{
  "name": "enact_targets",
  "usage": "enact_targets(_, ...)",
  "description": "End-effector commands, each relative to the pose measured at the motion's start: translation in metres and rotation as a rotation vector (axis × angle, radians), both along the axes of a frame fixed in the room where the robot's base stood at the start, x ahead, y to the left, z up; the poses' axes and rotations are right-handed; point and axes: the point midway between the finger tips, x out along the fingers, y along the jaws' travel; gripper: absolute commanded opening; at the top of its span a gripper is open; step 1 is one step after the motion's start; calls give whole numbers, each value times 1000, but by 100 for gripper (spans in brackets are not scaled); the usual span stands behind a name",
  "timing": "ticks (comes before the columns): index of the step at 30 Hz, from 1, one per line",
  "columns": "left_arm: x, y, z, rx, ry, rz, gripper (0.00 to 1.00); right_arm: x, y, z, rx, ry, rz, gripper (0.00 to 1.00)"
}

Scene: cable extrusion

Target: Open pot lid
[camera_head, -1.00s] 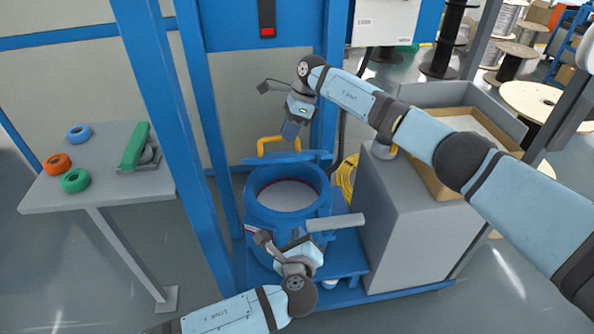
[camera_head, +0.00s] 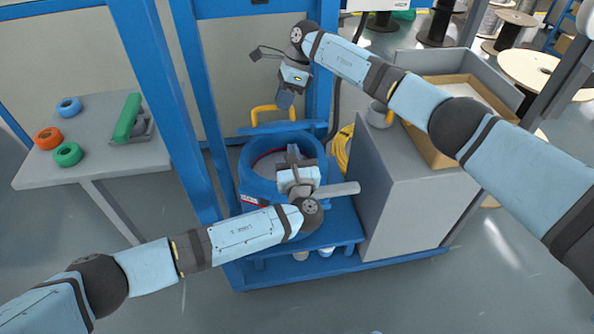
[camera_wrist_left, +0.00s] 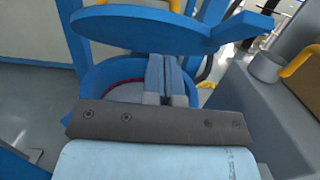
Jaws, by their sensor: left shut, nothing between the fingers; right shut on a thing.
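The blue pot (camera_head: 270,192) stands on a blue platform with its mouth open. Its blue lid (camera_head: 282,128) is tipped up at the back, nearly edge-on in the head view; its broad face shows in the left wrist view (camera_wrist_left: 150,25). A yellow handle (camera_head: 262,114) is on the lid's far side. My right gripper (camera_head: 285,100) is shut on the handle; the exact contact is small and partly hidden. My left gripper (camera_head: 293,152) is shut and empty, above the pot's opening and in front of the lid. Its fingers (camera_wrist_left: 165,75) also show in the left wrist view.
Blue frame posts (camera_head: 165,110) stand left of the pot. A grey cabinet (camera_head: 415,190) with a cardboard box (camera_head: 435,165) on it stands close on the right. A yellow cable coil (camera_head: 344,150) lies between. A grey table (camera_head: 60,175) with tape rolls is at the left.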

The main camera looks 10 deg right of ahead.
Motion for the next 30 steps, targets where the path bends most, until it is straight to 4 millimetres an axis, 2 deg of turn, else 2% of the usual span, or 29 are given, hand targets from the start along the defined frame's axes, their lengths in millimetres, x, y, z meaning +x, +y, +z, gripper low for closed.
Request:
enact_targets(1,5,-1,9,-3,-5,-2,0,1,-5,-6,-7,-1,-7,0)
enact_targets(6,15,0,22,-3,-1,-2,0,1,-5,-6,-7,-1,-7,0)
enact_targets(20,18,0,27,-3,2,-2,0,1,-5,-6,-7,-1,-8,0)
enact_targets(30,27,0,42,-4,58,-1,0,0,-5,-8,-8,4,-6,0)
